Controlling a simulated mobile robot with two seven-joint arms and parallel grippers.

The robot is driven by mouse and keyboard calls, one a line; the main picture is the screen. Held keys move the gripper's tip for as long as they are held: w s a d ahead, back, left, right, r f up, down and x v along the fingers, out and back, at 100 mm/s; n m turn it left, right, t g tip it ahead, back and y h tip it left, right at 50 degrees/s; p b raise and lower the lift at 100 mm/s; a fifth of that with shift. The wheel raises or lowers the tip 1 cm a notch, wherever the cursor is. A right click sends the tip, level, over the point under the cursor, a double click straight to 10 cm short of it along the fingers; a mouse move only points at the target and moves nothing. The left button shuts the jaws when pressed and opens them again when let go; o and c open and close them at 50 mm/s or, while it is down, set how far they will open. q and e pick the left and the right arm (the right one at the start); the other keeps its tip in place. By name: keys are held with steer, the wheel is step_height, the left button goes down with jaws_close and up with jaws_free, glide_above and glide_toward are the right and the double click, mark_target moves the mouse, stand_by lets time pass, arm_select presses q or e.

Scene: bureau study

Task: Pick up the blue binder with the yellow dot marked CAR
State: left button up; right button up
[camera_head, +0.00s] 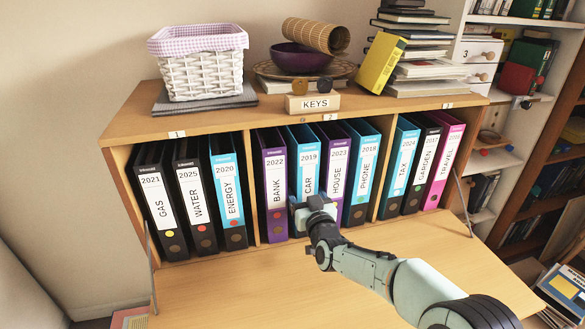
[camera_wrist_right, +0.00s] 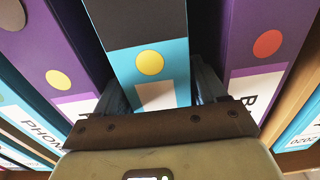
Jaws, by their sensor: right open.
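The blue CAR binder (camera_head: 306,165), marked 2019, stands upright in the middle compartment between the purple BANK binder (camera_head: 273,190) and the purple HOUSE binder (camera_head: 337,165). My right gripper (camera_head: 311,203) is in front of its lower spine and hides the dot there. In the right wrist view the blue binder (camera_wrist_right: 150,35) shows its yellow dot (camera_wrist_right: 150,62) between the fingers of my open right gripper (camera_wrist_right: 160,90). One finger lies along each side of it, by the gaps to the purple neighbours; contact cannot be told. My left gripper is out of view.
The blue PHONE binder (camera_head: 362,170) shares the compartment. More binders stand in the left and right compartments, split by wooden dividers. The bureau's fold-down desk (camera_head: 230,290) is bare. A basket (camera_head: 200,70), bowl (camera_head: 300,57) and books (camera_head: 412,60) sit on top.

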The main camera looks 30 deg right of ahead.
steer(key=x, duration=0.3)
steer(key=c, duration=1)
steer(key=shift+r, duration=0.2)
jaws_close()
